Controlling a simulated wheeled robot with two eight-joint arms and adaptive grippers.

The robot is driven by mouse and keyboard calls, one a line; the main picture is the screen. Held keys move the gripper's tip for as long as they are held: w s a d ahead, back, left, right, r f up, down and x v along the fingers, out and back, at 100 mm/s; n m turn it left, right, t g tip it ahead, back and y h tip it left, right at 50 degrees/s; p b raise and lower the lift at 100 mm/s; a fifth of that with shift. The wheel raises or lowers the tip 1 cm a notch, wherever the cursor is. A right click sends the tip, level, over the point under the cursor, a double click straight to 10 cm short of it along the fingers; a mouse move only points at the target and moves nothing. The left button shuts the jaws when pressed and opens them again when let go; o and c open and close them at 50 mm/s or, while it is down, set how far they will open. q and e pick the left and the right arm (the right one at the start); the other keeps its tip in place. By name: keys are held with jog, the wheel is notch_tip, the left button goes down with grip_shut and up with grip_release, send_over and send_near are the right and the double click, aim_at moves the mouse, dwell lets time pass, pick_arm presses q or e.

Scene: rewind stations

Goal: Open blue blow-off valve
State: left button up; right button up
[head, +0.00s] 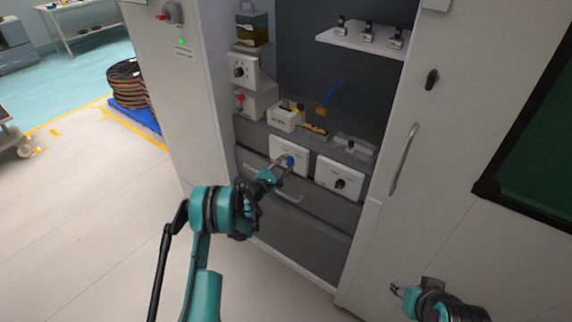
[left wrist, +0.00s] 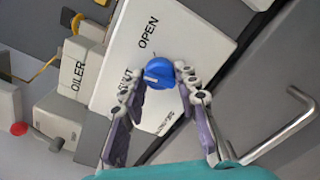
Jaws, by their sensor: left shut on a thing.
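The blue valve knob (head: 289,161) sits on the front of a white box (head: 279,150) inside the open cabinet. In the left wrist view the blue knob (left wrist: 159,73) shows a pale pointer mark on its lower left, and the word OPEN is printed above it on the white panel (left wrist: 203,38). My left gripper (head: 283,168) is shut on the knob, with one fingertip on each side of it in the left wrist view (left wrist: 158,76). My right gripper (head: 397,289) is low at the right, away from the cabinet's inside; its finger state is unclear.
A second white box with a black knob (head: 339,183) is to the right of the valve. A white OILER bin (head: 286,116) and a box with a red knob (head: 241,98) stand behind. A metal handle (head: 282,184) lies just below; the cabinet door handle (head: 405,158) is right.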

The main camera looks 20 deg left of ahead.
pick_arm(q)
jog(key=m, duration=0.5)
jog(key=shift+m, duration=0.3)
jog(key=m, duration=0.5)
dwell(0.4)
jog(key=o, duration=1.2)
jog(key=shift+c, duration=0.2)
jog(key=v, duration=1.2)
